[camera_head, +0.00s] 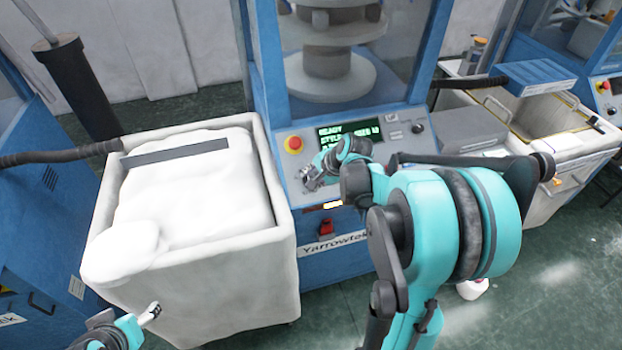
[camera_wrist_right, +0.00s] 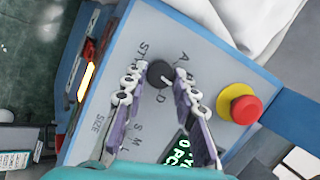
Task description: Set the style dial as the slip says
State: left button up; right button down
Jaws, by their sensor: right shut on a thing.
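The style dial (camera_wrist_right: 160,73) is a small black round knob on the grey panel (camera_wrist_right: 210,62), with letters including A and D printed around it. My right gripper (camera_wrist_right: 162,80) has its two fingertips on either side of the knob and is shut on it. In the head view my right gripper (camera_head: 312,178) reaches down to the panel's left part and hides the dial. The green-lettered display (camera_head: 350,132) shows READY and STYLE, partly covered by my arm. My left gripper (camera_head: 151,314) is low at the left, away from the panel; its jaws are too small to read. I cannot make out a slip.
A red emergency button (camera_head: 293,144) with a yellow collar sits close beside the dial; it also shows in the wrist view (camera_wrist_right: 246,109). A white bin (camera_head: 270,235) full of white material stands left of the machine.

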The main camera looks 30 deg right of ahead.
jog(key=shift+m+t, duration=0.3)
jog(key=shift+m, duration=0.7)
jog(key=c, duration=1.2)
grip_release()
jog(key=v, duration=1.2)
jog(key=shift+s, duration=0.1)
